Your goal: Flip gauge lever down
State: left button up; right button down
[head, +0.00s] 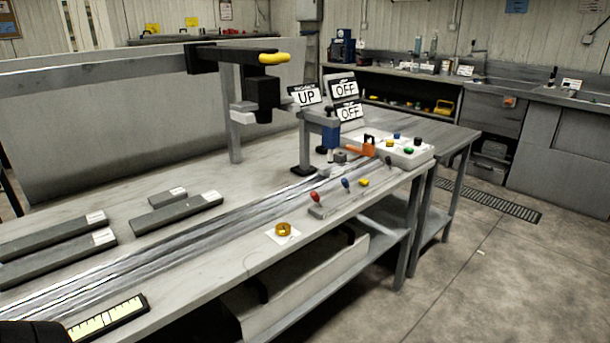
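Several small levers stand along the front edge of the workbench: one with a red knob (315,197), one with a blue knob (346,184) and one with a yellow knob (364,183). A yellow handle (274,58) sticks out to the right on top of the overhead arm. I cannot tell which of these is the gauge lever. A sign reading UP (306,96) stands behind the bench, left of two signs reading OFF (344,90). Neither gripper can be made out. A dark shape at the bottom left corner may be part of my arm.
Long clear rails (200,246) run along the workbench (190,290). Grey bars (178,213) lie at the left. A yellow ring (283,230) lies near the front edge. A white control box (405,152) stands at the far right end. The floor right of the bench is clear.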

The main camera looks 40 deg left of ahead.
aim_at(346, 185)
jog(key=u, duration=1.15)
jog(key=i, duration=1)
jog(key=u, duration=1)
